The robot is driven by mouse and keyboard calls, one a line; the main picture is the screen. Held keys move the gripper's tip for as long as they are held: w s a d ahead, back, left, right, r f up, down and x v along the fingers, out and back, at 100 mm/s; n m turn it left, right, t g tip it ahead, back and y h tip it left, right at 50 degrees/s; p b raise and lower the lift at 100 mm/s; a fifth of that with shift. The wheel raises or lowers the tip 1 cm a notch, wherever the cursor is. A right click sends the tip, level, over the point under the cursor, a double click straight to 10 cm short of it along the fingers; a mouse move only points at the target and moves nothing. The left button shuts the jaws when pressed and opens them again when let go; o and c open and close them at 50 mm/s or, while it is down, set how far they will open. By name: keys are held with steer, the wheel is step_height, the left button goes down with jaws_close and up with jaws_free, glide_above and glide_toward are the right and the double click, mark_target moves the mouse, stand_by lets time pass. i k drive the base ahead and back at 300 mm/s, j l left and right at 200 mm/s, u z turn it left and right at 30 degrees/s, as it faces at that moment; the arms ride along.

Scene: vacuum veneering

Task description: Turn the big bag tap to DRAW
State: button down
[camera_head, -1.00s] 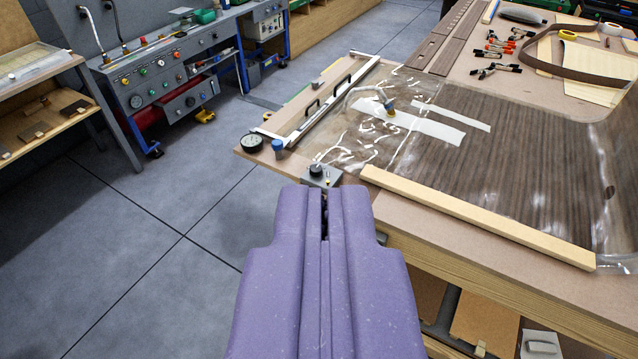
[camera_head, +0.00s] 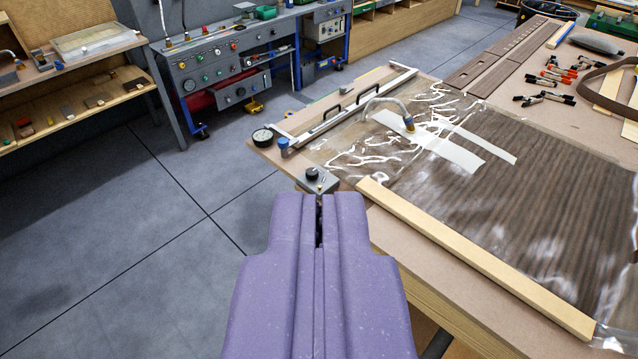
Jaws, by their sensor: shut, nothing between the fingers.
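A small grey block with a round black knob (camera_head: 312,174) sits at the near left corner of the table; it looks like the big bag tap, but no marking is readable. My purple gripper (camera_head: 319,200) is shut and empty, its tips just short of the block in the picture. I cannot tell whether they touch it. The clear vacuum bag (camera_head: 540,215) lies over dark veneer, with white creases near its left end. A hose (camera_head: 388,103) ends in a fitting (camera_head: 409,125) on the bag.
A dial gauge (camera_head: 263,136) and a blue knob (camera_head: 283,144) stand at the table's left edge. A long wooden batten (camera_head: 475,255) lies along the near side. Clamps (camera_head: 550,85) lie at the back. A control bench (camera_head: 225,60) stands beyond open grey floor (camera_head: 130,260).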

mark_target(312, 173)
steer(key=j+z, duration=0.35)
steer(key=j, duration=0.5)
steer(key=j+z, duration=0.3)
steer(key=j, duration=0.55)
steer(key=k+j+z, duration=0.1)
steer(key=j+z, duration=0.25)
steer(key=j, duration=0.5)
steer(key=i, duration=1)
steer(key=i+l+u, duration=0.1)
steer(key=i, duration=0.9)
